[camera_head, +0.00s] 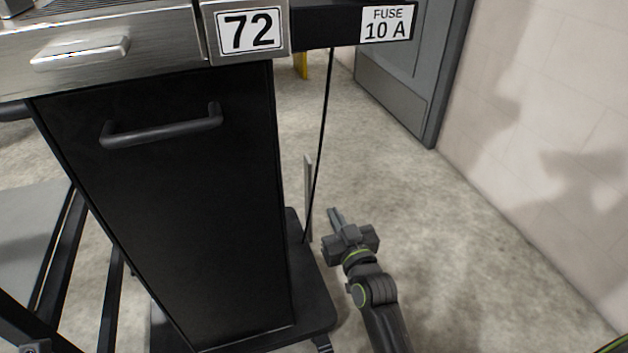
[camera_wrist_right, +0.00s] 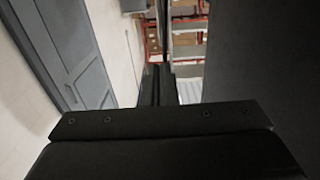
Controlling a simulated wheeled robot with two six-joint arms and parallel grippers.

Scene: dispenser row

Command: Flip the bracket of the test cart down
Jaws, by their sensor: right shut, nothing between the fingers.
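The test cart (camera_head: 190,200) is a tall black cabinet with a steel top, a drawer and a plate numbered 72. A black bar (camera_head: 312,28) with a "FUSE 10 A" label sticks out level from its upper right side, and may be the bracket, raised. A thin dark line runs down from it to the cart's base. A narrow grey upright strip (camera_head: 308,185) stands beside the cart's right side. My right gripper (camera_head: 334,214) is shut and empty, low beside the cart, just right of the strip. Its fingers (camera_wrist_right: 157,85) point forward in the wrist view. My left gripper is out of view.
A dark panel (camera_wrist_right: 250,60), likely the cart's side, fills the right of the wrist view. A grey door (camera_head: 405,70) and pale wall (camera_head: 550,120) stand on the right. Clear concrete floor (camera_head: 460,250) lies between wall and cart. Shelves (camera_wrist_right: 187,45) with boxes stand far ahead.

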